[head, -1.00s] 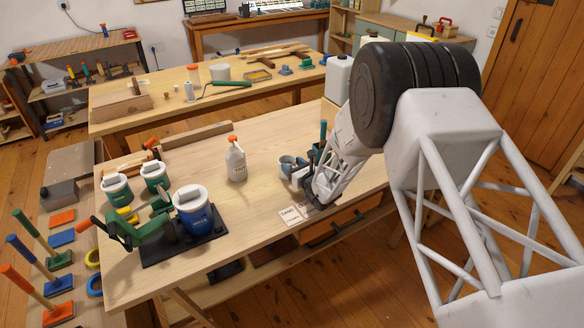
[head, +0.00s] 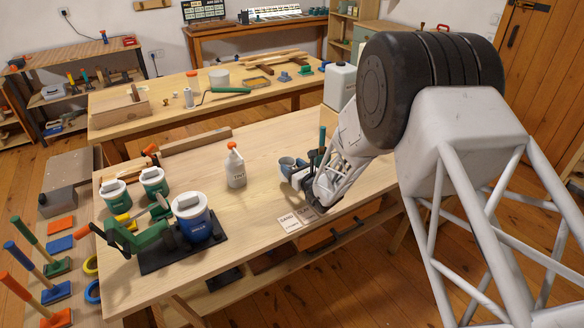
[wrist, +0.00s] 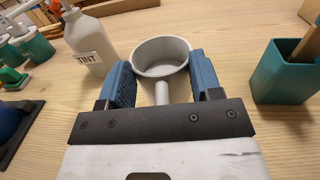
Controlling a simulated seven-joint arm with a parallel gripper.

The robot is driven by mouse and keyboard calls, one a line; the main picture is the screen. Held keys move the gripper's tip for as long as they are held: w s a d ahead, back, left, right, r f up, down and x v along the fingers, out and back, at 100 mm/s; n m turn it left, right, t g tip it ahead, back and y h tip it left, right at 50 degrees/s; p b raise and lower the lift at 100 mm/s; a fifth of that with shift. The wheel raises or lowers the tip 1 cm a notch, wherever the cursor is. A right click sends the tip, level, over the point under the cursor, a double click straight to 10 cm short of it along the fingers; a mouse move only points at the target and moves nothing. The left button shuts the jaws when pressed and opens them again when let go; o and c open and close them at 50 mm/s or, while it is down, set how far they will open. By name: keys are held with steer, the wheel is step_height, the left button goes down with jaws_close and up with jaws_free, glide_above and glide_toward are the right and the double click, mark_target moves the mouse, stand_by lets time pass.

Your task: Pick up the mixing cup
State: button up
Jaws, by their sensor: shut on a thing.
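The mixing cup (wrist: 162,62) is a light grey round cup, open at the top and empty as far as I see. In the wrist view it sits between the two blue finger pads of my gripper (wrist: 160,85), its handle pointing back toward the palm. My gripper is shut on it. In the head view the gripper (head: 294,168) is at the right part of the near workbench, with the cup partly hidden there. I cannot tell whether the cup's base touches the bench top.
A white TINT bottle (wrist: 92,38) stands left of the cup, and a teal holder (wrist: 284,74) with a wooden handle in it stands right. Paper cards (head: 290,222) lie at the bench's front edge. A blue-labelled can (head: 194,218) stands on a black base further left.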

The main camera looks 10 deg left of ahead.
steer(key=s+d+r, duration=0.1)
steer(key=s+d, duration=0.5)
steer(key=s, duration=0.6)
steer(key=shift+s+d+r, duration=0.15)
steer(key=shift+s+r, duration=0.1)
steer(key=shift+s, duration=0.15)
steer(key=shift+s, duration=0.15)
stand_by(0.5)
stand_by(0.5)
steer(key=s+a+n+g+y, duration=0.3)
steer(key=s+a+g, duration=0.2)
steer(key=s+a, duration=0.3)
steer(key=shift+s+a+n, duration=0.3)
steer(key=shift+a+n, duration=0.1)
steer(key=shift+a, duration=0.85)
steer(key=shift+w+a+r, duration=0.1)
steer(key=shift+w, duration=0.05)
steer(key=w+a+f, duration=0.1)
steer(key=w+a, duration=0.8)
steer(key=w, duration=0.3)
steer(key=shift+w+a+f, duration=0.15)
steer(key=shift+w+f, duration=0.05)
steer(key=shift+w, duration=0.15)
steer(key=shift+f, duration=1.8)
